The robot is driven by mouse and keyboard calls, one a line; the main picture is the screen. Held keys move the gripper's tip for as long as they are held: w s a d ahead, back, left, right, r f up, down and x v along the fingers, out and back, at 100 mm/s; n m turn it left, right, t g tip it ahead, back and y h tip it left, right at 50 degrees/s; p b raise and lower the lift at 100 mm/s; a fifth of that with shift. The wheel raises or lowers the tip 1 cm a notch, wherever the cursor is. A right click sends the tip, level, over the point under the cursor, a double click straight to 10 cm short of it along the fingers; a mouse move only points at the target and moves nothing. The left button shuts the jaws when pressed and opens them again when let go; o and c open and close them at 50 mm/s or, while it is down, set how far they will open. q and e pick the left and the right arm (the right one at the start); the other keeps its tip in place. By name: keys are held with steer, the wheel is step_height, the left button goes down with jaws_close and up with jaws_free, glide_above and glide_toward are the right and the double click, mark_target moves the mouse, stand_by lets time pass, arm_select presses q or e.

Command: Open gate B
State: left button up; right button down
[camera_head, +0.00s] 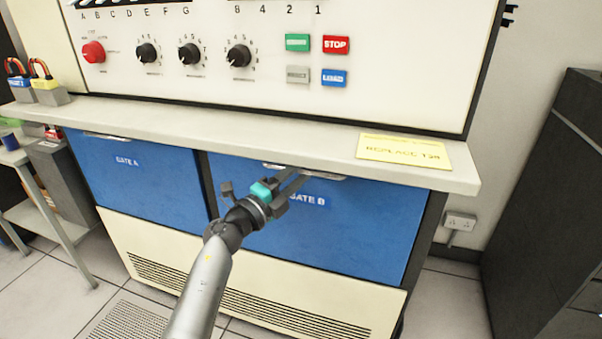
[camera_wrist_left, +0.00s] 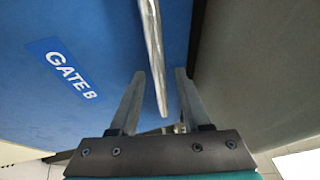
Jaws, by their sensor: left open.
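Gate B (camera_head: 360,230) is a blue panel under the counter, and it looks closed. Its label (camera_head: 308,200) reads GATE B and also shows in the left wrist view (camera_wrist_left: 72,75). The metal handle (camera_head: 325,177) runs along the gate's top edge, partly covered by my gripper. My left gripper (camera_head: 292,180) is open at the left part of this handle. In the left wrist view the handle bar (camera_wrist_left: 151,50) lies between the two spread fingers, with a gap on each side. My right gripper is out of view.
Gate A (camera_head: 135,180) is the blue panel to the left. The pale counter (camera_head: 280,150) overhangs both gates and carries a yellow sign (camera_head: 404,151). A control panel with knobs and buttons rises above. Floor in front is clear; a dark cabinet (camera_head: 550,200) stands right.

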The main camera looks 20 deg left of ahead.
arm_select(q)
steer(key=shift+w, duration=0.1)
steer(key=shift+c, duration=0.2)
jaws_close()
stand_by(1.3)
